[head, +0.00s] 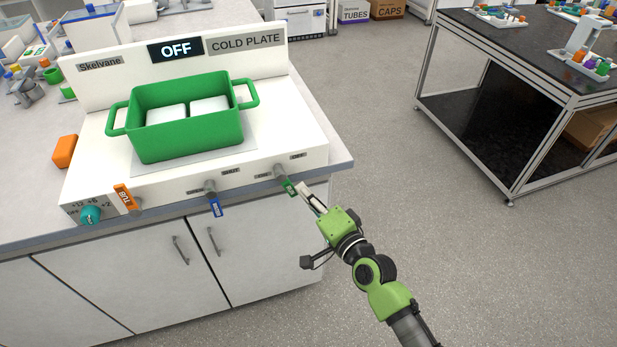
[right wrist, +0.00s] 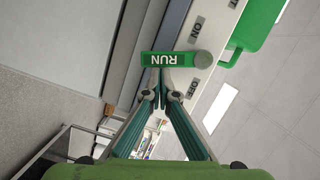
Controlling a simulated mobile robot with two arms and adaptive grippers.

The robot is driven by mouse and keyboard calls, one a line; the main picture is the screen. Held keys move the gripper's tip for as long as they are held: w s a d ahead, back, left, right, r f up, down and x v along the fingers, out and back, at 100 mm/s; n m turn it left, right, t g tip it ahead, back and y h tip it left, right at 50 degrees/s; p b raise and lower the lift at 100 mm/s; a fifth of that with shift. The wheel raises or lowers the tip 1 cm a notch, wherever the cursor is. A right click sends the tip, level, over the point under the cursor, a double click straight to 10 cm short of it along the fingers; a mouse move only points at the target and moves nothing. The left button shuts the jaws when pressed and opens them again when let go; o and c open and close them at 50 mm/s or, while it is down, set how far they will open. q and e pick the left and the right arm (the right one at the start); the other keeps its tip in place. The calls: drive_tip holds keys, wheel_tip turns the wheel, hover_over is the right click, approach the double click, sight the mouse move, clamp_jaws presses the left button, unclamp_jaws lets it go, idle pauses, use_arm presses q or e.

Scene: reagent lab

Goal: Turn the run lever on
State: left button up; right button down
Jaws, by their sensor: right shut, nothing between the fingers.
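The run lever (head: 290,187) is a green bar on a grey knob at the right end of the white cold plate's front. It points down and slightly right. In the right wrist view the green bar (right wrist: 166,59) reads RUN, between the ON label (right wrist: 197,29) and the OFF label (right wrist: 176,97). The cold plate's display (head: 175,50) reads OFF. My right gripper (head: 302,189) is shut and empty, its tips right beside the lever's OFF side. In the right wrist view the fingertips (right wrist: 162,72) appear at or very near the bar's edge; contact is unclear. My left gripper is not in view.
A green pan (head: 188,138) with two white blocks stands on the plate. A blue lever (head: 215,207), an orange lever (head: 126,196) and a teal knob (head: 91,214) are further left. An orange block (head: 65,151) lies beside the unit. Open floor lies right of the counter.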

drive_tip(key=m+b, duration=0.1)
drive_tip(key=a+f+m+b, duration=0.1)
drive_tip(key=shift+s+a+m+y, duration=0.15)
drive_tip(key=shift+m+y, duration=0.15)
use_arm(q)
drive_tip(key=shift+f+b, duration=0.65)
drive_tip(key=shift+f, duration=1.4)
use_arm(e)
drive_tip(key=shift+s+a+m+t, duration=0.1)
drive_tip(key=shift+a+m+t, duration=0.2)
drive_tip(key=shift+m, duration=0.2)
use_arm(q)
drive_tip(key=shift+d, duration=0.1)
use_arm(e)
drive_tip(key=shift+d, duration=0.15)
